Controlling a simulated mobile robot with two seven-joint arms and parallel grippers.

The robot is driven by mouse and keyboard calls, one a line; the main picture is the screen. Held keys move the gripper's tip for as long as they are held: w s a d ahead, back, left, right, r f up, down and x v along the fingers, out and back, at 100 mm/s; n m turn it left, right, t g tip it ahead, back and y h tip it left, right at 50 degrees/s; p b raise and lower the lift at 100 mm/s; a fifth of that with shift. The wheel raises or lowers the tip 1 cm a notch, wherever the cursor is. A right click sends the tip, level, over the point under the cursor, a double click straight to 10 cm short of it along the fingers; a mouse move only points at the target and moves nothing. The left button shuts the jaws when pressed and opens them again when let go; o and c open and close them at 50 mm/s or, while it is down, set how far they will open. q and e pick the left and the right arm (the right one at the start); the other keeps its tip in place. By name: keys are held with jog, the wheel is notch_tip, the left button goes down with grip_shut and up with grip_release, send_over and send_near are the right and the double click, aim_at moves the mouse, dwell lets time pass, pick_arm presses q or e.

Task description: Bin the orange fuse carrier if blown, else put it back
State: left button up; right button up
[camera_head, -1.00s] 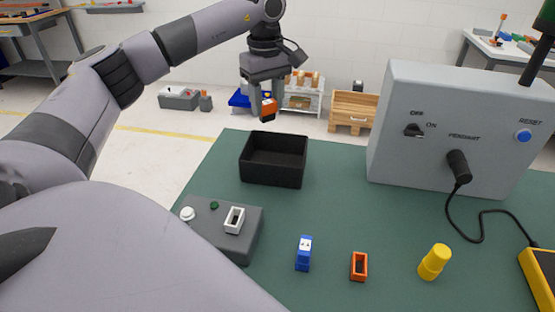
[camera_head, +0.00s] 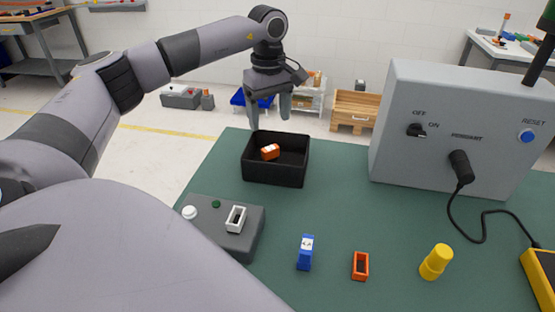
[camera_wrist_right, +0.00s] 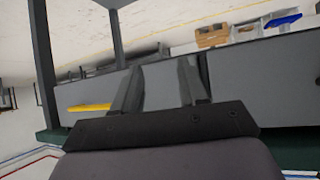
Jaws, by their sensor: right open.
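The orange fuse carrier (camera_head: 270,151) lies tilted inside the black bin (camera_head: 275,175), near its left back part. My left gripper (camera_head: 270,118) is open and empty just above the back of the bin, apart from the carrier. An empty orange holder (camera_head: 360,266) stands on the green table at the front. A grey block (camera_head: 232,240) at the left carries a white rectangular socket (camera_head: 236,218), a white button and a dark green lamp. My right gripper (camera_wrist_right: 160,85) is open and empty in the right wrist view.
A grey control box (camera_head: 450,125) with a cable to a yellow pendant (camera_head: 541,275) fills the right. The table's middle is clear.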

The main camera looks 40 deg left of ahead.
pick_arm(q)
notch_tip(320, 180, up, 7)
jog(key=shift+b, duration=0.4)
dwell(0.5)
